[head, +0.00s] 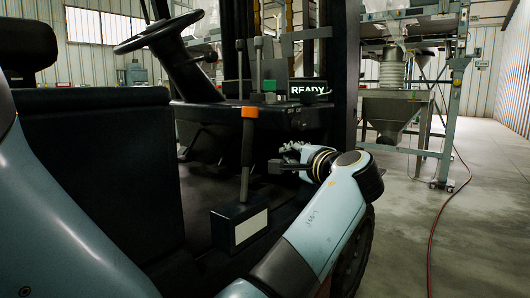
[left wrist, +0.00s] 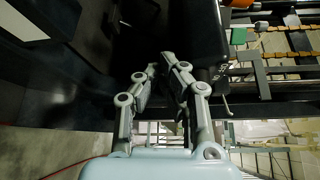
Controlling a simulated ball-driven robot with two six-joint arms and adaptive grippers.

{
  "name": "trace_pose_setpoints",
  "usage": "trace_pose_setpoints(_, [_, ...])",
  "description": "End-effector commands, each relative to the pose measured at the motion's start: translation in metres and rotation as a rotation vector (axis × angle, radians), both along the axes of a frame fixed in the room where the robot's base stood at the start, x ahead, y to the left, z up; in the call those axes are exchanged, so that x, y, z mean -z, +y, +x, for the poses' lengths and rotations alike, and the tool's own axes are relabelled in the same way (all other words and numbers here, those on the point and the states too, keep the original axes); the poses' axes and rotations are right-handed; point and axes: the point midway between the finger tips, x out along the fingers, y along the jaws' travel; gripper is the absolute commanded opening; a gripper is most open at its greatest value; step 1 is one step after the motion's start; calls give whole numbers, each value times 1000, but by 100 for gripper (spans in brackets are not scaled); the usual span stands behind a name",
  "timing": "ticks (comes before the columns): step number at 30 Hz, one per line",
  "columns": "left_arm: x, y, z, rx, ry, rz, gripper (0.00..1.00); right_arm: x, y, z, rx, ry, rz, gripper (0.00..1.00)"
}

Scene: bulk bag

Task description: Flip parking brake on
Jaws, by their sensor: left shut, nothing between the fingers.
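The parking brake lever has an orange grip (head: 249,112) on a grey shaft (head: 246,155). It stands nearly upright in the head view, rising from a black box with a pale label (head: 237,220). My left gripper (head: 277,164) is just right of the lever shaft, below the orange grip, with a small gap in the picture. In the left wrist view its grey fingers (left wrist: 158,66) are shut with nothing between them. An orange piece (left wrist: 240,3) shows at that view's top edge; I cannot tell if it is the grip. My right gripper is not in view.
A black seat (head: 90,150) is at left. A hopper frame (head: 440,110) and red hose (head: 440,215) are at right, beside open floor.

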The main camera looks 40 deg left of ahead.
Motion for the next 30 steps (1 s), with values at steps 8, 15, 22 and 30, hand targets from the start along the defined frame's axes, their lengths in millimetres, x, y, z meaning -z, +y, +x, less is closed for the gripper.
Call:
trace_pose_setpoints(8, [6, 55, 23, -3, 1, 5, 0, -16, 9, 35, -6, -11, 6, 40])
trace_pose_setpoints(15, [5, 77, 13, 1, 0, 0, 0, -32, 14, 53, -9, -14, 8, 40])
trace_pose_setpoints(22, [1, 78, -5, 1, -1, -1, 0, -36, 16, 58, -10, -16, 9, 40])
trace_pose_setpoints(30, [0, 78, -7, 0, -1, 0, 0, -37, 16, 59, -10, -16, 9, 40])
